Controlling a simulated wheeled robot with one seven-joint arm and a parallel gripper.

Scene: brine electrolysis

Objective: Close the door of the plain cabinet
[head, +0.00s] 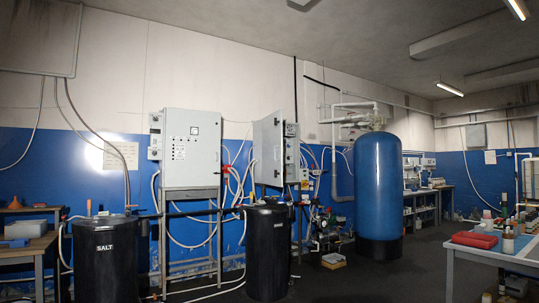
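Two pale grey wall cabinets stand on metal frames against the blue and white wall. The left cabinet (192,148) has a round gauge and small controls on its front, and its front looks flat and shut. The right cabinet (291,152) has a plain door panel (266,150) without a gauge. The inside is mostly hidden behind the panel, and small fittings show along the right side. My gripper is not in view.
A black salt tank (105,265) and a second black tank (268,255) stand on the floor before the cabinets. A tall blue vessel (378,185) stands to the right. A white table (490,252) with a red tray (474,240) is at right. Dark floor lies open between.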

